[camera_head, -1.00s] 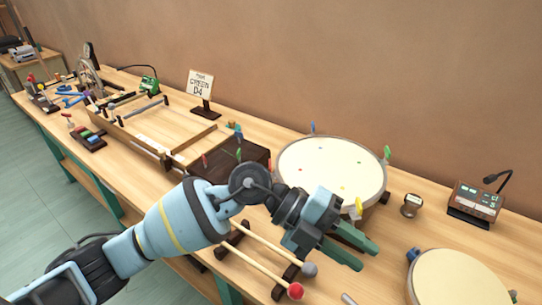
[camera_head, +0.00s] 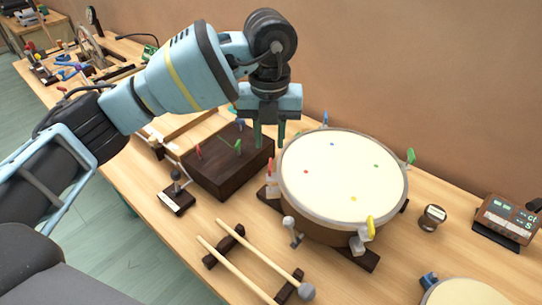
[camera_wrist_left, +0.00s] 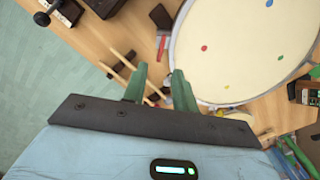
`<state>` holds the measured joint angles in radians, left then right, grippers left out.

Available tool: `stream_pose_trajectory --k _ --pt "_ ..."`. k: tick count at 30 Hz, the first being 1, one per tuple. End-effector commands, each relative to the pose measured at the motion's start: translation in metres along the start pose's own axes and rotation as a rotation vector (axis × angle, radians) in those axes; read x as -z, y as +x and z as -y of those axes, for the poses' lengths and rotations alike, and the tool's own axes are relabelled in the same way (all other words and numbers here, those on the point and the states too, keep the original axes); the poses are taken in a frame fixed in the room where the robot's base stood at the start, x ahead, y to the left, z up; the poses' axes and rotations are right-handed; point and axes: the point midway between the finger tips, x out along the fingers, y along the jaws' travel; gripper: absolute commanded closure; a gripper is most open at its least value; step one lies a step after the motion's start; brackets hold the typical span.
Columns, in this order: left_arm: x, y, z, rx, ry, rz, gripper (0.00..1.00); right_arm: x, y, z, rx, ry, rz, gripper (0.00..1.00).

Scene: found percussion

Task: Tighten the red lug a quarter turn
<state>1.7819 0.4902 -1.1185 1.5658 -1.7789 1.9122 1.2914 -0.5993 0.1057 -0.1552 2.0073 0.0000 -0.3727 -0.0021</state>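The round drum (camera_head: 340,178) has a pale head with colored dots and stands on the table in the head view. Its blue lug (camera_head: 325,118), green lug (camera_head: 410,157) and yellow lug (camera_head: 370,228) show at the rim. In the left wrist view a small red piece, which looks like the red lug (camera_wrist_left: 162,46), sits beside the drum rim near the red dot. My left gripper (camera_head: 270,135) points down over the drum's left rear edge, fingers apart and empty. Its green fingers also show in the left wrist view (camera_wrist_left: 160,88). My right gripper is out of view.
A dark box (camera_head: 228,165) with small colored pegs stands left of the drum. Mallets (camera_head: 250,258) lie on rests in front. A second drum (camera_head: 465,293) is at bottom right. A small round device (camera_head: 432,217) and a control box (camera_head: 508,220) stand to the right.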

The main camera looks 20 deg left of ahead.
Motion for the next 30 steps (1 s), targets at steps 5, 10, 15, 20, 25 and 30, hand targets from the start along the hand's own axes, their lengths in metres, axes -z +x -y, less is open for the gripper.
stream_pose_trajectory --k 5,10,15,20,25,30 --pt "0.001 0.028 -0.001 -0.001 0.0 -0.004 0.72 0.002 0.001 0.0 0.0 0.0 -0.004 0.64" --pt "0.001 0.051 -0.001 -0.001 0.001 -0.003 0.72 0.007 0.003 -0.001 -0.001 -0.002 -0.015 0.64" --pt "0.001 0.065 0.0 0.0 0.001 -0.002 0.72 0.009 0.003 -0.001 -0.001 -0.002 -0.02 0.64" --pt "0.001 0.069 0.0 0.001 0.001 -0.001 0.72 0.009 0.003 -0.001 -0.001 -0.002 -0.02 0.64" --pt "0.001 0.069 0.0 0.001 0.001 -0.001 0.72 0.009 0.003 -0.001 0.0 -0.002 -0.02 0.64" --pt "0.001 0.069 0.0 0.001 0.001 -0.001 0.93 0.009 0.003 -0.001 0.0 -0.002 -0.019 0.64"
